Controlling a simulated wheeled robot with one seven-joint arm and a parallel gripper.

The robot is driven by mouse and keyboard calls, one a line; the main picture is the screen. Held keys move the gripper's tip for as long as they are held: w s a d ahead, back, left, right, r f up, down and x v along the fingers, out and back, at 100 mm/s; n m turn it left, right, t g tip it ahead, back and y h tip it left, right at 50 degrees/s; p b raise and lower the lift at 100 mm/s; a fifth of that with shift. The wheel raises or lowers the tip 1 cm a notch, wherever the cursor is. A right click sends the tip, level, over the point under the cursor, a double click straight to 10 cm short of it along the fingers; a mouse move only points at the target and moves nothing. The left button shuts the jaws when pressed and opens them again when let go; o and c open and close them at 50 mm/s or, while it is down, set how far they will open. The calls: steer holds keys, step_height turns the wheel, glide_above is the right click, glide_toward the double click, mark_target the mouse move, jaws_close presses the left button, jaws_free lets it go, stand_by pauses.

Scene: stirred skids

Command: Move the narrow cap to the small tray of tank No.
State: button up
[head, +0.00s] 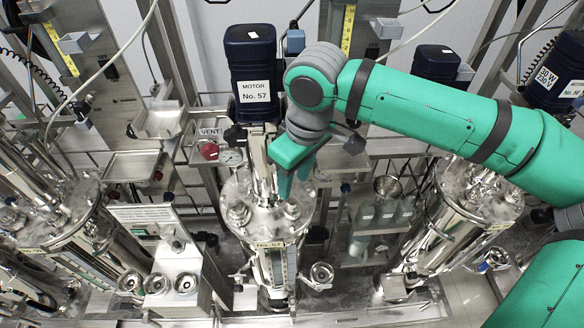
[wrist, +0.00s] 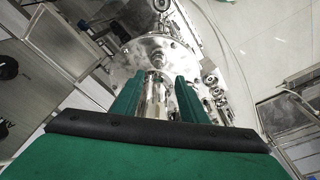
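My gripper (head: 294,186) points down over the lid of the tank labelled No. 57 (head: 265,245). In the wrist view its green fingers (wrist: 160,84) stand apart. A shiny upright metal piece (wrist: 155,100) shows between them; I cannot tell whether it touches either finger or is the narrow cap. Steel fittings (head: 238,213) stand on the lid, and no one of them can be told as the narrow cap. A small steel tray (head: 160,121) is mounted left of the motor, and a wider one (head: 131,166) sits below it. The tank number in the task is cut off.
The motor labelled No. 57 (head: 252,70) stands upright behind my gripper. Other steel tanks stand at left (head: 50,205) and right (head: 465,205). A red-knobbed vent valve (head: 209,150) and gauge are close to the left of the lid. Pipes and hoses crowd the gaps.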

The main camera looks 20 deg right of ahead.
mark_target(293, 201)
steer(key=f, duration=0.6)
steer(key=shift+w+d+f, duration=0.15)
steer(key=shift+d+f, duration=0.1)
steer(key=shift+f, duration=0.05)
steer(key=shift+w+a+f, duration=0.2)
steer(key=shift+a+f, duration=0.05)
steer(key=shift+f, duration=0.5)
jaws_close()
steer(key=shift+w+r, duration=0.1)
steer(key=shift+r, duration=0.05)
steer(key=shift+r, duration=0.45)
steer(key=shift+d, duration=0.15)
